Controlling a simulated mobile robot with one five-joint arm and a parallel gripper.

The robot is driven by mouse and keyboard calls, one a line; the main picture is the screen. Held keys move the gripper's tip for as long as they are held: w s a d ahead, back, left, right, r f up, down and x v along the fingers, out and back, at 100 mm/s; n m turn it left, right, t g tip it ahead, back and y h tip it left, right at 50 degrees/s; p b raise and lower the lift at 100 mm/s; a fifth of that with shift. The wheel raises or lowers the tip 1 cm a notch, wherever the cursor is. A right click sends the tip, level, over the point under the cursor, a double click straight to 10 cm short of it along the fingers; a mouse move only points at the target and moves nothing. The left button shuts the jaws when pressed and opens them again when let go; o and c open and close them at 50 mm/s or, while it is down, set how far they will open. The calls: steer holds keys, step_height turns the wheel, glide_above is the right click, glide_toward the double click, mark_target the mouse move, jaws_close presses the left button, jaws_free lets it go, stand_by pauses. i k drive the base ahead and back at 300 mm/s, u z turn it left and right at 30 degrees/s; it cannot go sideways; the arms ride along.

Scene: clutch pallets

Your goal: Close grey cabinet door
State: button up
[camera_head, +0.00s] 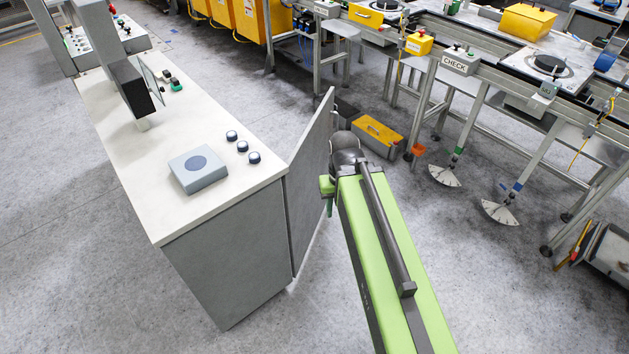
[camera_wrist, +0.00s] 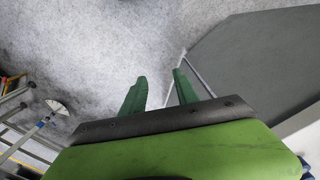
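The grey cabinet (camera_head: 230,255) with a white top stands left of centre in the head view. Its grey door (camera_head: 312,178) stands ajar on the right side, swung out from the body. My gripper (camera_head: 329,205) is low beside the door's outer face, and my green arm partly covers that area. In the wrist view my gripper (camera_wrist: 160,82) has its two green fingers spread apart, with floor showing between them. A large grey panel, seemingly the door (camera_wrist: 255,60), lies right of the fingers. A thin bar runs close to the right finger; I cannot tell whether they touch.
On the cabinet top are a grey box (camera_head: 198,170), three dark knobs (camera_head: 242,146) and a monitor (camera_head: 137,88). A yellow-topped box (camera_head: 378,136) lies on the floor beyond the door. Workbenches (camera_head: 470,75) line the right. Floor left of the cabinet is clear.

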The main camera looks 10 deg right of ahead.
mark_target(304, 206)
steer(key=u, duration=1.25)
steer(key=k, duration=0.25)
steer(key=u, duration=0.9)
steer(key=k, duration=1.4)
steer(key=z, duration=0.95)
steer(key=i, duration=2)
